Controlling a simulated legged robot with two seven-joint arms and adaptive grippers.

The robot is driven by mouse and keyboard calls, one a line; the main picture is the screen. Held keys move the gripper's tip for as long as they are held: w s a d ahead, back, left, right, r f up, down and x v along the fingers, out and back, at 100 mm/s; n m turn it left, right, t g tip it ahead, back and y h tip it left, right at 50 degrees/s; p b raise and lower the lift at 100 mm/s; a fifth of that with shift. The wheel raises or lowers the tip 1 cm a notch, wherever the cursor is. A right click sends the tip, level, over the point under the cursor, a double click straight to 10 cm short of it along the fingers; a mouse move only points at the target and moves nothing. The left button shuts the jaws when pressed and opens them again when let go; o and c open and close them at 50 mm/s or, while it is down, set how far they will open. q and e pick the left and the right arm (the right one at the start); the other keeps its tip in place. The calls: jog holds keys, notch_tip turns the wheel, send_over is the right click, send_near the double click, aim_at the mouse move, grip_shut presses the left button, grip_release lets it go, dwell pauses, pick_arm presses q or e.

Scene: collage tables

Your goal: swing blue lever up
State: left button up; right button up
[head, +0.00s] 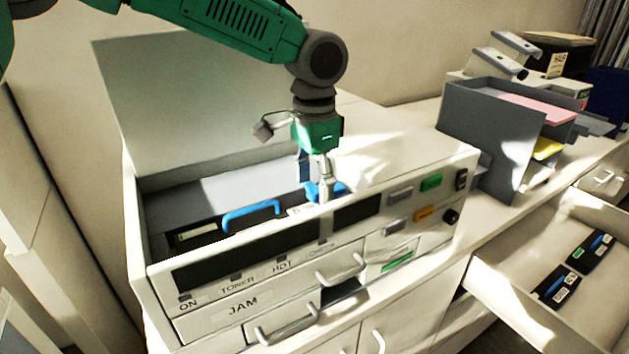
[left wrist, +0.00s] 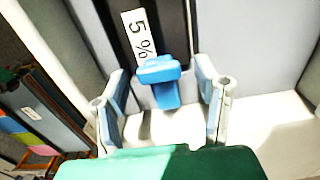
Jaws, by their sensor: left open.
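The blue lever (left wrist: 162,80) stands in the left wrist view beside a dark slot and a white "5 %" label (left wrist: 138,36). In the head view part of the blue lever (head: 338,188) shows inside the open machine, partly hidden by my left gripper (head: 324,197). The left gripper is open, with one finger on each side of the lever in the left wrist view (left wrist: 160,108). I cannot tell whether the fingers touch it. My right gripper is not in view.
The machine's lid (head: 205,100) is raised. A blue handle (head: 250,215) lies left of the gripper inside the machine. The front wall (head: 155,275) is close below. A grey paper tray (head: 490,135) stands right, above an open drawer (head: 515,305) with two dark cartridges.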

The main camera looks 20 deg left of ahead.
aim_at(315, 185)
pick_arm(q)
jog(key=shift+d, duration=0.1)
jog(key=c, duration=1.2)
jog(key=shift+o, duration=0.2)
jog(key=shift+w+r, duration=0.15)
jog(key=shift+w+d+r+g+y, duration=0.15)
jog(key=shift+w+r+g+y, duration=0.2)
jog(key=shift+g+y, duration=0.35)
jog(key=shift+w+d+r+g+y, duration=0.2)
jog(key=shift+r+g+y, duration=0.1)
jog(key=shift+g+y, duration=0.3)
jog(key=shift+w+d+r+g+y, duration=0.25)
jog(key=shift+r+g+y, duration=0.15)
jog(key=shift+g, duration=0.4)
jog(key=shift+w+d+r+g+y, duration=0.15)
jog(key=shift+w+r+g+y, duration=0.1)
jog(key=shift+g+y, duration=0.35)
